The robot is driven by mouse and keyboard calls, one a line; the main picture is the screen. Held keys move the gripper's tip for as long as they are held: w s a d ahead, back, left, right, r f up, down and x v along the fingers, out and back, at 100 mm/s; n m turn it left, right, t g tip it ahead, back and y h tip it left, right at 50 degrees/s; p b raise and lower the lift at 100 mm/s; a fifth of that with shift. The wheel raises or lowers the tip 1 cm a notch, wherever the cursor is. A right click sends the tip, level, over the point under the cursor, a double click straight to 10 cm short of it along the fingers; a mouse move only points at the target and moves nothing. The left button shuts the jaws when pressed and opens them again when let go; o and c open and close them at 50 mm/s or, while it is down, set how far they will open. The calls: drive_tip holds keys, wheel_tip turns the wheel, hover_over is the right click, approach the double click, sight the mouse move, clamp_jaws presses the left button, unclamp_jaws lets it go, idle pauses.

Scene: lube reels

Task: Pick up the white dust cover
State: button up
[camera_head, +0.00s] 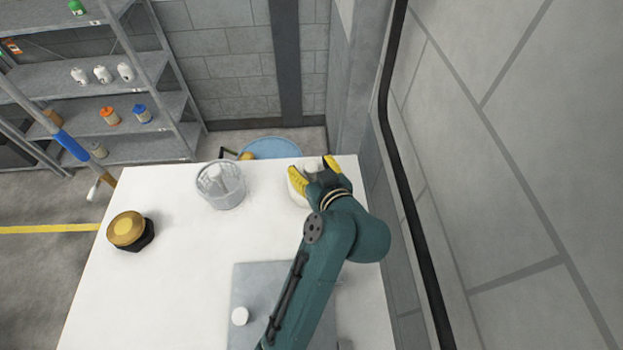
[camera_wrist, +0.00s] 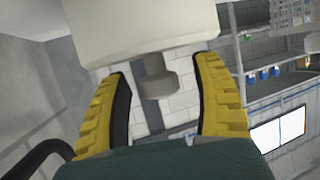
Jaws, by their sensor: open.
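My gripper (camera_head: 318,172) is open near the table's far right corner. In the wrist view, its yellow-padded fingers (camera_wrist: 165,95) stand either side of a small pale knob-like cap (camera_wrist: 158,82). The cap joins a large pale body (camera_wrist: 140,28); I see gaps between the cap and both fingers. In the head view, a white rounded top (camera_head: 312,165) shows at the fingers, with the rest partly hidden. I cannot tell which white piece is the dust cover.
The white table (camera_head: 170,270) also bears a clear mesh-like basket (camera_head: 222,187) with pale contents and a gold-topped black object (camera_head: 126,230). The grey plate (camera_head: 252,280) lies near the front, partly under my arm. A wall is close on the right; shelves (camera_head: 125,109) stand behind left.

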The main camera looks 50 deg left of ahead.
clamp_jaws()
idle(0.3)
drive_tip(key=shift+r, duration=0.1)
